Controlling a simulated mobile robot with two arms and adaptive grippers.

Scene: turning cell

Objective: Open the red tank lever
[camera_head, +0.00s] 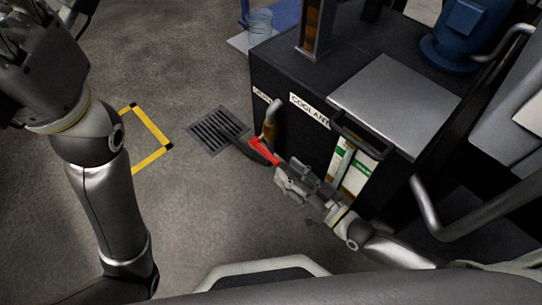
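The red lever (263,151) sits low at the left end of the black coolant tank (283,78), beside a brass-coloured pipe fitting. It slants down to the right. My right gripper (282,172) comes in from the lower right, with its fingers at the lever's lower right end. The fingers overlap that end in the picture; I cannot tell whether they touch it or are closed around it. My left arm rises at the left, and its dark gripper (28,55) is partly cut off at the upper left, away from the tank. Its finger opening is not clear.
A floor drain grate (217,130) lies left of the lever. Yellow and black floor marking (152,128) is farther left. A metal lid (393,100) with a dark handle and a blue motor (465,30) are on the tank. The floor between the drain and my base is clear.

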